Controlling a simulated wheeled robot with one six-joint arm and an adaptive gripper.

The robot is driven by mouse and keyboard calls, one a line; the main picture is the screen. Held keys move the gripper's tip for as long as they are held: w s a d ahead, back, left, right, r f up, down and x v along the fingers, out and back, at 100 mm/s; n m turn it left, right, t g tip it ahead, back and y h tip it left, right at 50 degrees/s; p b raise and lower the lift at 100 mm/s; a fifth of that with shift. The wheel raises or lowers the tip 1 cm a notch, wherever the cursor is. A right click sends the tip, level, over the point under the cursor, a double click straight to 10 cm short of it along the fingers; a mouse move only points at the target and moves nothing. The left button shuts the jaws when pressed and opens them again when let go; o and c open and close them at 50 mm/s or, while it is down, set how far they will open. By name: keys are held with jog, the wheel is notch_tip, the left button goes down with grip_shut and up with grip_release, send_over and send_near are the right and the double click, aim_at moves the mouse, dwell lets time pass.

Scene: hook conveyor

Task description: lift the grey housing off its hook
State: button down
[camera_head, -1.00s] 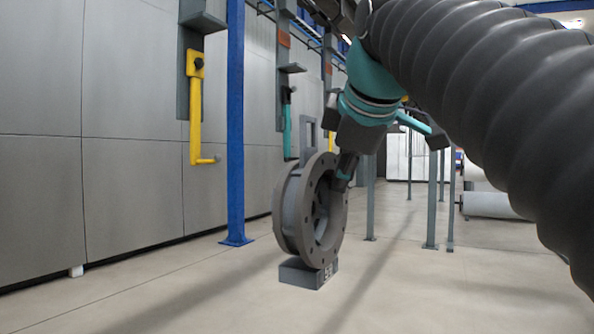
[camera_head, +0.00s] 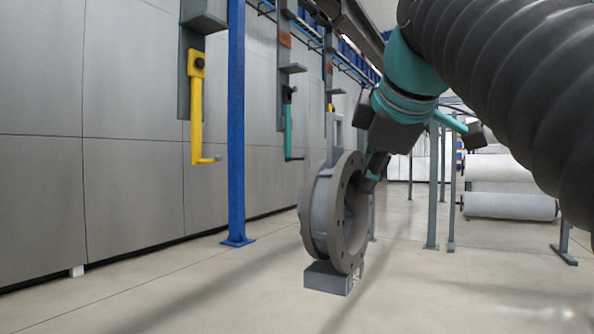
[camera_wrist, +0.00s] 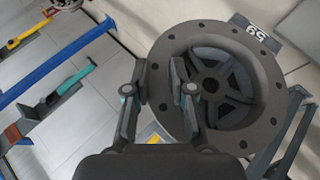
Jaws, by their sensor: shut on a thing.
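The grey housing (camera_head: 314,215) is a round flanged body with an upright loop on top and a numbered block at its base. It hangs clear of the floor in the head view. My gripper (camera_head: 372,172) is at its right side, shut on the flange rim. In the wrist view the housing (camera_wrist: 265,85) faces the camera, and my gripper (camera_wrist: 158,78) has one finger outside the rim and one inside the ring. A small yellow hook part (camera_head: 331,107) shows just above the loop; the loop looks empty, but I cannot tell their depth apart.
A yellow hook (camera_head: 196,110) and a teal hook (camera_head: 288,125) hang from the overhead conveyor at left. A blue post (camera_head: 236,140) stands between them. Grey posts (camera_head: 432,185) and white rolls (camera_head: 510,206) are behind at right. The floor in front is clear.

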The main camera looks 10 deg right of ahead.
jog(key=shift+s+d, duration=0.1)
jog(key=shift+d, duration=0.05)
jog(key=s+d, duration=0.4)
jog(key=d, duration=0.1)
jog(key=shift+s+d, duration=0.15)
jog(key=shift+r, duration=0.15)
